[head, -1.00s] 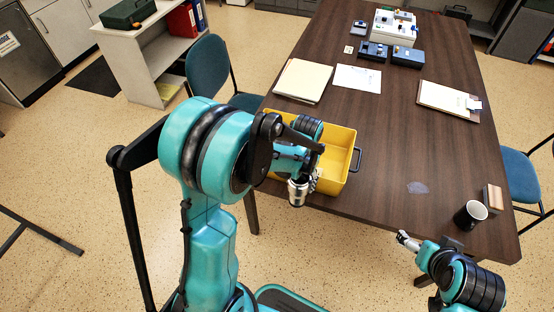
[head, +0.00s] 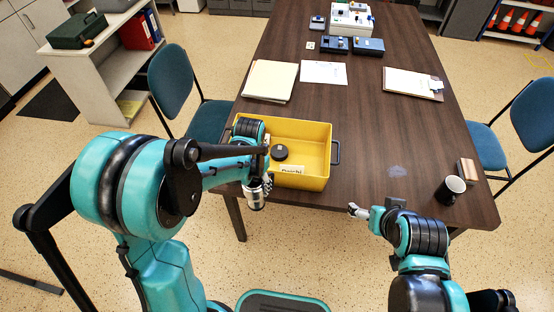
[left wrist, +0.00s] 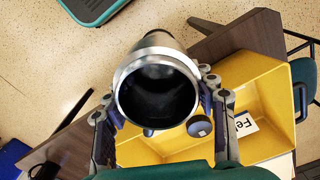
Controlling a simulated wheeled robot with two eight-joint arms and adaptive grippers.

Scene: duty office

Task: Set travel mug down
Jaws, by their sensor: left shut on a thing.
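The travel mug (head: 255,196) is a silver and dark cup. My left gripper (head: 264,183) is shut around its side and holds it at the near left corner of the yellow crate, in front of the table's edge. In the left wrist view the mug (left wrist: 156,92) turns its open, dark mouth to the camera, with a finger of the left gripper (left wrist: 160,105) on either side.
The yellow crate (head: 315,179) on the table (head: 370,140) holds a black round disc (head: 279,153). A dark cup (head: 449,190) and a brown block (head: 467,171) stand near the right edge. Folders, papers and devices lie farther back. Bare tabletop lies right of the crate.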

